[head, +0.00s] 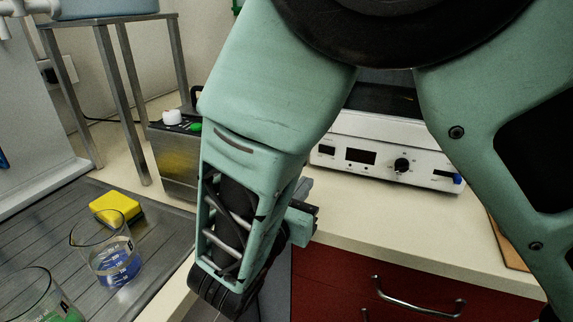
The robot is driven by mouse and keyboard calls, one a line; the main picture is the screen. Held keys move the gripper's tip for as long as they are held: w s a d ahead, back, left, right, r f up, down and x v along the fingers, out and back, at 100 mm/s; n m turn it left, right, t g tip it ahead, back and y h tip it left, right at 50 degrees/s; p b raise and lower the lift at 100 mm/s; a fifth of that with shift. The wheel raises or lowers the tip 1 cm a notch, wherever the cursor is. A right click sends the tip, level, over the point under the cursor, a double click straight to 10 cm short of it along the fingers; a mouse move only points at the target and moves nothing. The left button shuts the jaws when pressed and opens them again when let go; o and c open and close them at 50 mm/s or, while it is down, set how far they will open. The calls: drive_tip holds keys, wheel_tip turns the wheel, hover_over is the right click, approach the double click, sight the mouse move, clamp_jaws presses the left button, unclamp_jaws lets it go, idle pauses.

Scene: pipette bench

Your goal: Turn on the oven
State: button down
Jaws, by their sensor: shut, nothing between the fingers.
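A white appliance (385,150), which looks like the oven, stands on the counter at the back, right of centre. Its front panel has a small dark display (361,156), a black round knob (403,165) and a blue part (457,179) at the right end. My arm hides its left side and part of its top. I cannot tell whether it is on. My gripper (304,214) shows only in part beside my arm's wrist. It is shut and empty, in front of and to the left of the appliance in the picture, not visibly touching it.
A metal box with a white knob (171,117) stands left of my arm. A yellow sponge (115,207) and a beaker with blue liquid (112,262) are on the grey drainboard. A metal stand (132,105) is behind. Red drawers (340,280) lie below the counter. The counter before the appliance looks clear.

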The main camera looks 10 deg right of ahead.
sight(332, 152)
drive_tip(key=p+x, duration=0.1)
drive_tip(key=x, duration=1.1)
drive_tip(key=shift+w+d, duration=0.15)
drive_tip(key=shift+d, duration=0.1)
